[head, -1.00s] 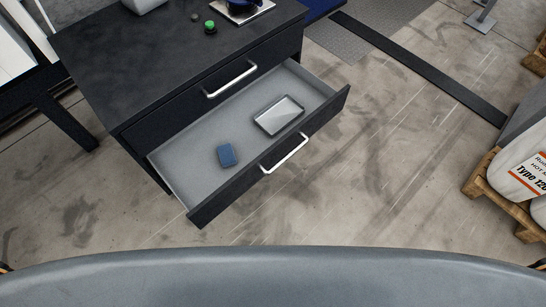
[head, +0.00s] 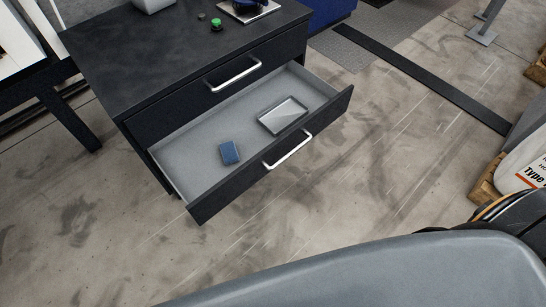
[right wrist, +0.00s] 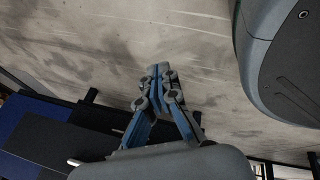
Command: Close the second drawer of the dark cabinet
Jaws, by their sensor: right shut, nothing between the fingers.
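The dark cabinet (head: 110,70) stands at the upper left of the head view. Its top drawer (head: 200,100) is shut. Its second drawer (head: 205,205) is pulled out, with a silver bar handle (head: 288,149) on its front. A blue box (head: 229,152) and a grey tray-like item (head: 282,115) lie in it. My right gripper (right wrist: 157,72) shows in the right wrist view, fingers together and empty, above bare floor and apart from the cabinet. My left gripper is in neither view.
A green button (head: 216,24) and other small items sit on the cabinet top. A dark strip (head: 420,75) crosses the floor. A white sack (head: 525,165) on a wooden pallet (head: 486,190) stands at the right. The floor before the drawer is clear.

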